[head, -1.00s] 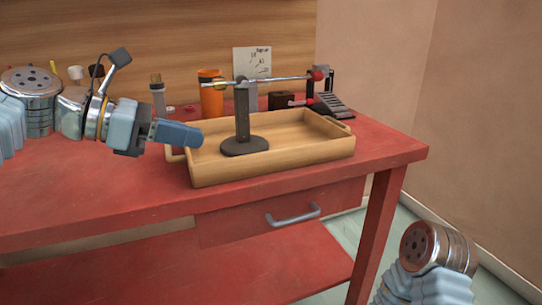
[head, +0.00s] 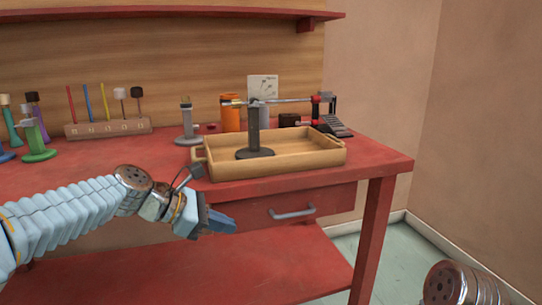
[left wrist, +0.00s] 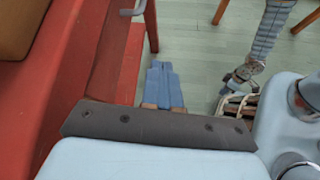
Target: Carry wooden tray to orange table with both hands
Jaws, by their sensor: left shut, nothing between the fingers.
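The wooden tray (head: 300,164) rests on the red workbench, near its right end. A dark stand (head: 254,133) with a round base and a horizontal rod stands in it. The tray's corner (left wrist: 20,25) seems to show in the left wrist view. My left gripper (head: 222,222) is in front of the bench edge, lower than the tray and apart from it. Its blue fingers (left wrist: 163,85) are together and empty. My right gripper (left wrist: 232,90) shows small in the left wrist view; its jaw opening is unclear. No orange table is in view.
The red workbench (head: 110,180) has a drawer handle (head: 292,212) in front and a lower shelf. An orange cup (head: 230,112) and other small items stand behind the tray. Open floor (head: 400,260) lies right of the bench.

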